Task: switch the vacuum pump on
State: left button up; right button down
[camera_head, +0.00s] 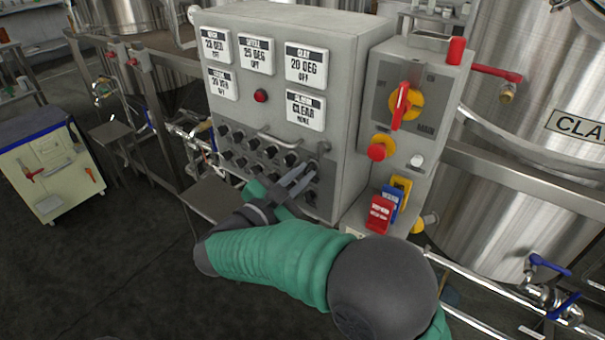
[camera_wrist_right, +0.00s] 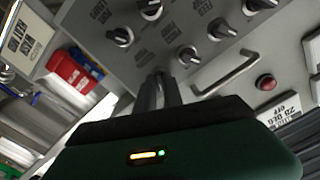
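The grey control cabinet (camera_head: 345,60) stands in the middle of the head view. Rows of black rotary knobs (camera_head: 270,152) line its lower front; they also show in the right wrist view (camera_wrist_right: 187,56). Their labels are too small or blurred to read, so I cannot tell which one is the vacuum pump's. My right gripper (camera_head: 305,176) is at the lower right knobs, its fingers pointing at the panel. In the right wrist view its fingers (camera_wrist_right: 160,92) are close together against or near the panel and hide what is between them. My left gripper is not in view.
A curved handle (camera_head: 280,140) crosses the panel near the knobs. On the right are a red-and-yellow main switch (camera_head: 404,105), a red stop button (camera_head: 378,151) and hanging red (camera_head: 380,215) and blue tags. Steel tanks (camera_head: 520,190) and pipes stand behind. A cream cart (camera_head: 50,170) is left.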

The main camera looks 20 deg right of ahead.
jog(key=shift+d+r, duration=0.1)
jog(key=shift+d, duration=0.3)
jog(key=shift+a, duration=0.15)
jog(key=shift+r, duration=0.1)
jog(key=shift+r+m, duration=0.1)
jog(key=shift+m, duration=0.4)
jog(key=c, duration=1.5)
grip_release()
jog(key=shift+w, duration=0.15)
jog(key=shift+f, duration=0.25)
